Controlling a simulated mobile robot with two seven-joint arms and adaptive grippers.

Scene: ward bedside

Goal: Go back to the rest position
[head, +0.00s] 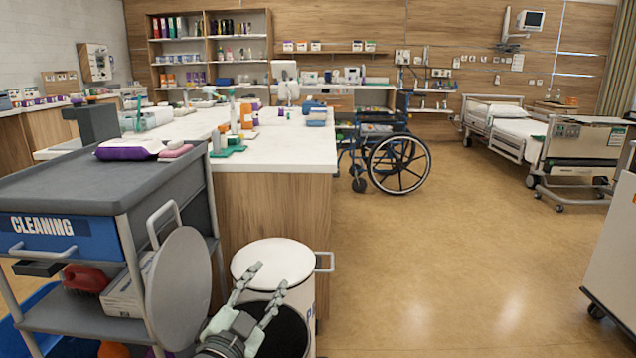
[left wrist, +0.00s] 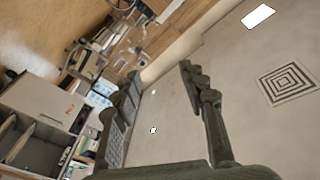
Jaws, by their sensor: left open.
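My left gripper (head: 268,280) is at the bottom centre of the head view, with its two fingers spread apart and nothing between them. It hangs in front of a white round bin (head: 268,258) and partly covers it and a dark round opening below. In the left wrist view the open fingers (left wrist: 160,70) point up the tilted picture, with the ceiling and far wall behind them. My right gripper is in neither view.
A grey cleaning cart (head: 60,185) and a grey round disc (head: 180,288) stand close left of the gripper. A white-topped counter (head: 290,150) lies behind. A wheelchair (head: 398,163) and bed (head: 515,130) stand farther off. Floor (head: 450,260) at right is clear.

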